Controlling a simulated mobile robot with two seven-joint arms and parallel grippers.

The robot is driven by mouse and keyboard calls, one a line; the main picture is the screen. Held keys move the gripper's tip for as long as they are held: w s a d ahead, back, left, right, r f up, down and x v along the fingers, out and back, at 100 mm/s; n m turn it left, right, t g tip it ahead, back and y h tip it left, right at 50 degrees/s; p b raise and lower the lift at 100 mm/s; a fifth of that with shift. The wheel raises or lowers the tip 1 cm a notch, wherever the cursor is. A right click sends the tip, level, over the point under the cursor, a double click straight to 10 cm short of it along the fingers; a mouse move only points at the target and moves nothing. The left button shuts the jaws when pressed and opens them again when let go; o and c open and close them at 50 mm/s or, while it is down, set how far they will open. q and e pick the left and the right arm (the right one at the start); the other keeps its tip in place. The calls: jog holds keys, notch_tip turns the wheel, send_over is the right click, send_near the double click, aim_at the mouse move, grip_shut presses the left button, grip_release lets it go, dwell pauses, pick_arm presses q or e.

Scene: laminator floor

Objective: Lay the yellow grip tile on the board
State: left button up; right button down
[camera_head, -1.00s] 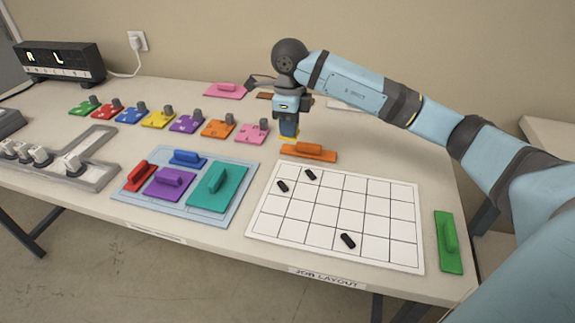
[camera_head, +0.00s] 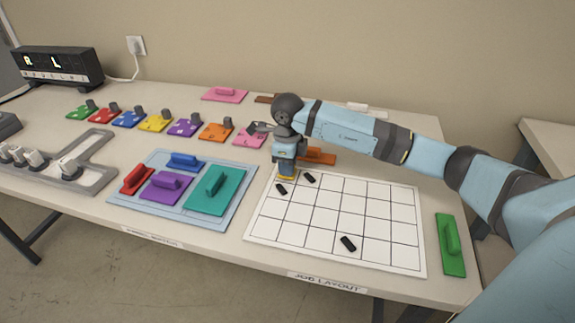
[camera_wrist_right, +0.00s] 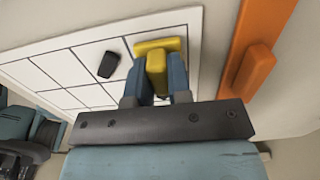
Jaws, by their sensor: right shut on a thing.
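My right gripper (camera_head: 287,172) is over the upper left corner of the white gridded board (camera_head: 385,222). In the right wrist view its fingers (camera_wrist_right: 156,82) are shut on the grip of the yellow grip tile (camera_wrist_right: 158,45). In the head view only a thin yellow edge of the tile (camera_head: 287,178) shows under the fingers. The tile is over or at the board's corner cells; I cannot tell whether it touches the board. Black pieces lie on the board, one (camera_head: 281,189) close by the tile; it also shows in the right wrist view (camera_wrist_right: 108,64). My left gripper is not in view.
An orange grip tile (camera_head: 318,156) lies just behind the board, partly hidden by my right arm. A green tile (camera_head: 450,245) lies right of the board. A blue tray (camera_head: 150,215) with several tiles is on the left. Several coloured puzzle-like pieces stand in a row behind it.

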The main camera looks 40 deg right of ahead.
jog(key=shift+f, duration=0.1)
jog(key=c, duration=1.5)
grip_release()
jog(key=shift+f, duration=0.1)
jog(key=o, duration=0.4)
jog(key=shift+o, duration=0.2)
jog(key=shift+r, duration=0.55)
pick_arm(q)
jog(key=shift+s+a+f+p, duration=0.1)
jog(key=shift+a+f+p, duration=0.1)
jog(key=shift+p, duration=0.7)
pick_arm(e)
notch_tip(320, 180, up, 11)
jog(key=shift+r, duration=0.2)
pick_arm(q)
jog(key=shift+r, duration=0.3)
